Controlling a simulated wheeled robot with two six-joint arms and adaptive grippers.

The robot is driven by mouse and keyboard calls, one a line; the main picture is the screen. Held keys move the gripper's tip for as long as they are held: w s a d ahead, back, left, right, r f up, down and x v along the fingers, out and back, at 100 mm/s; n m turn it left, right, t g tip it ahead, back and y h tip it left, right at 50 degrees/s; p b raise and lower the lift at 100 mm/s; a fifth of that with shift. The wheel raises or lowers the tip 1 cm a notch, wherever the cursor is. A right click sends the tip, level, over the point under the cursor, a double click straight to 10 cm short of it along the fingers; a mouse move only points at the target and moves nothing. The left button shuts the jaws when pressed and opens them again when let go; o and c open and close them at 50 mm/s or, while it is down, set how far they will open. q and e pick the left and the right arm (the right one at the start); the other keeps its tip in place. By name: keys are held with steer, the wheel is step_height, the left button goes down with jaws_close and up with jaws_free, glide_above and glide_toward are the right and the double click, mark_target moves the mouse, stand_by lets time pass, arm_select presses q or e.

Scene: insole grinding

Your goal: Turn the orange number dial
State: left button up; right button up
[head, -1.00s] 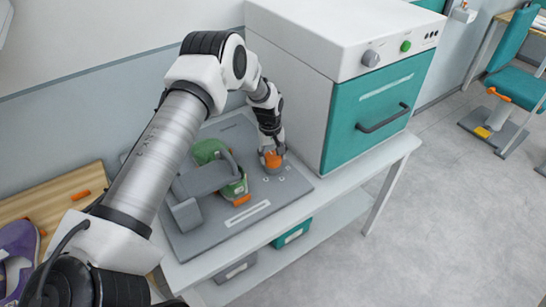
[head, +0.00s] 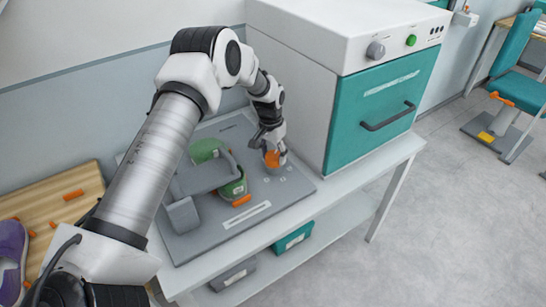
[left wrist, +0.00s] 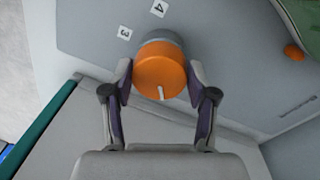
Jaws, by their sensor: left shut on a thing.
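The orange number dial (head: 272,159) stands on the grey machine plate (head: 190,241) near its right edge. In the left wrist view the dial (left wrist: 160,70) has a grey collar behind it and a pale pointer line on its face, pointing down in the picture. Labels "3" (left wrist: 125,34) and "4" (left wrist: 159,8) are on the plate beside it. My left gripper (head: 271,153) is shut on the dial, with one finger on each side of it in the wrist view (left wrist: 160,80). My right gripper is not in view.
A green and grey grinding machine (head: 215,178) stands on the plate left of the dial. A white and teal oven-like cabinet (head: 375,105) stands close on the right. A wooden board (head: 60,195) and a purple shoe (head: 12,255) lie at the left.

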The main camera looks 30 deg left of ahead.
mark_target(272, 154)
arm_select(q)
steer(key=shift+s+f+m, duration=0.1)
steer(key=shift+f+m, duration=0.1)
steer(key=shift+m, duration=0.4)
steer(key=o, duration=0.9)
steer(key=shift+c, duration=0.2)
steer(key=o, duration=0.3)
steer(key=shift+w, duration=0.25)
steer(key=shift+r, duration=0.2)
steer(key=r, duration=1.1)
steer(key=shift+a+r, duration=0.25)
steer(key=shift+a, duration=0.15)
